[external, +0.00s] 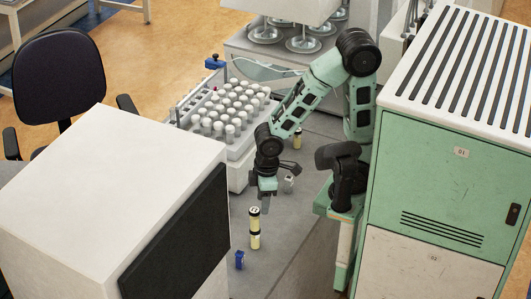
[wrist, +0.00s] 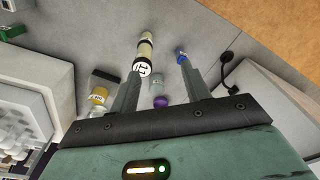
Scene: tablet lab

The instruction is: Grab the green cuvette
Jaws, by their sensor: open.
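I cannot pick out a green cuvette for certain. A small dark green item (wrist: 12,31) shows at the upper left edge of the wrist view, cut off and too small to identify. A blue cuvette-like piece (external: 239,260) stands on the bench near the front; it also shows by the right fingertip in the wrist view (wrist: 180,54). My gripper (external: 266,193) points down above the bench, behind the stacked yellow vials (external: 254,241). In the wrist view my gripper (wrist: 160,73) is open, with nothing held between its fingers.
A white rack (external: 240,150) of several white-capped tubes stands left of my arm. Another yellow vial (external: 297,140) and a small white item (external: 289,184) are nearby. A purple round item (wrist: 160,101) shows between the fingers. A large white box (external: 100,200) borders the bench's left.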

